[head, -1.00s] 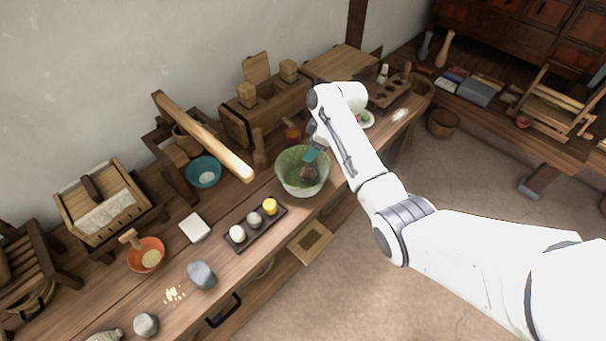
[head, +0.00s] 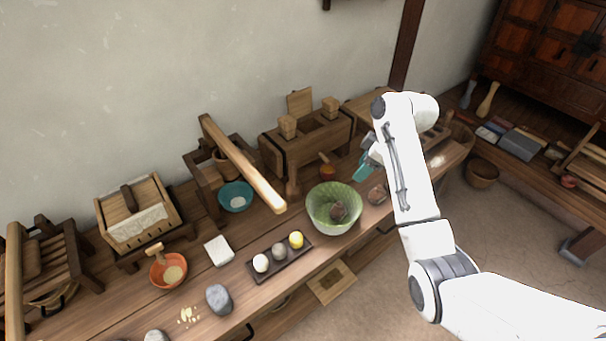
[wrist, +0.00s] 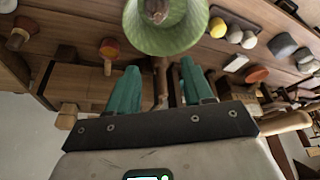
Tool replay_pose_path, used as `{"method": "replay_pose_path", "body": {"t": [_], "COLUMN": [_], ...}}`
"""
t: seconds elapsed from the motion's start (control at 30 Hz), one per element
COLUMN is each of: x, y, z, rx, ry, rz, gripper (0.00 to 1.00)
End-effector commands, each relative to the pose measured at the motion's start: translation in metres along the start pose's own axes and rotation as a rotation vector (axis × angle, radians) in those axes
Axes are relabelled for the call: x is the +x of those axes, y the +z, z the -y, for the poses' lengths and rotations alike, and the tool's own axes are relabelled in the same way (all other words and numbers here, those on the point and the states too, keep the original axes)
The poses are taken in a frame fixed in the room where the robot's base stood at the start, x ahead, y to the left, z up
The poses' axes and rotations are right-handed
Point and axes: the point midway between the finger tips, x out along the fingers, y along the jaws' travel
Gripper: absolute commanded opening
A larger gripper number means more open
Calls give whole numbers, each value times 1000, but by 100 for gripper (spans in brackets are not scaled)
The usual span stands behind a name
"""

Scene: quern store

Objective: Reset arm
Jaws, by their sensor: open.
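My gripper (head: 365,165) hangs above the workbench, behind and to the right of the green ribbed bowl (head: 347,222), clear of it. In the wrist view its two teal fingers (wrist: 160,85) stand apart with nothing held between them. The bowl (wrist: 180,42) shows beyond the fingertips there, with a brown lump (wrist: 157,10) inside it. My arm is bent, its elbow high and its forearm in front of the right part of the bench, hiding some of what lies there.
A dark tray (head: 286,266) with several balls lies left of the bowl. A wooden beam (head: 240,160) juts over the bench near a teal bowl (head: 236,188). A wooden box (head: 330,139) stands behind. A small brown thing (head: 377,193) lies right of the bowl. Open floor (head: 470,225) is at right.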

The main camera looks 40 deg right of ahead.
Motion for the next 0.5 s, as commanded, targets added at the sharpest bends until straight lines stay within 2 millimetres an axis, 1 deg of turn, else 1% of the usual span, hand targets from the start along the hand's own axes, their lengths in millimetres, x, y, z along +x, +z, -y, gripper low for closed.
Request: {"method": "replay_pose_path", "body": {"t": [0.2, 0.27, 0.37, 0.47, 0.5], "x": [0, 5, 22, 46, 55], "y": [0, 0, 2, 8, 12], "z": [0, 6, 29, 70, 89], "rx": [-1, 5, 34, 92, 121], "ry": [0, -4, -15, -26, -29], "rz": [0, 2, 14, 36, 47], "gripper": [51, 51, 51, 51, 51]}}
